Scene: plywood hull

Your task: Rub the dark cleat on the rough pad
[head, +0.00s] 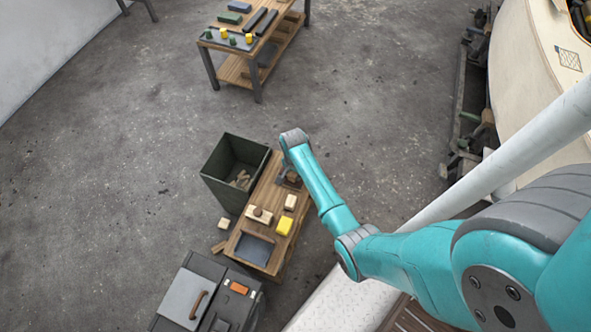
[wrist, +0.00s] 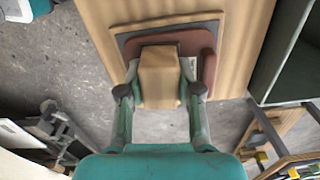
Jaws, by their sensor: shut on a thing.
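My gripper (wrist: 160,92) is shut on a brown wooden block, the dark cleat (wrist: 160,75), with one finger on each side of it. In the wrist view the cleat lies over the reddish-brown rough pad (wrist: 208,70), which sits on a grey plate on the wooden bench. Whether the cleat touches the pad or hangs just above it I cannot tell. In the head view the cleat (head: 292,177) shows only in part at the far end of the bench, beside my wrist, which hides most of the gripper.
The low bench (head: 235,238) also bears pale wooden blocks (head: 290,202), a yellow block (head: 284,225) and a grey plate (head: 256,250). A dark green bin (head: 215,187) with wood scraps stands left of it. A second bench stands farther back.

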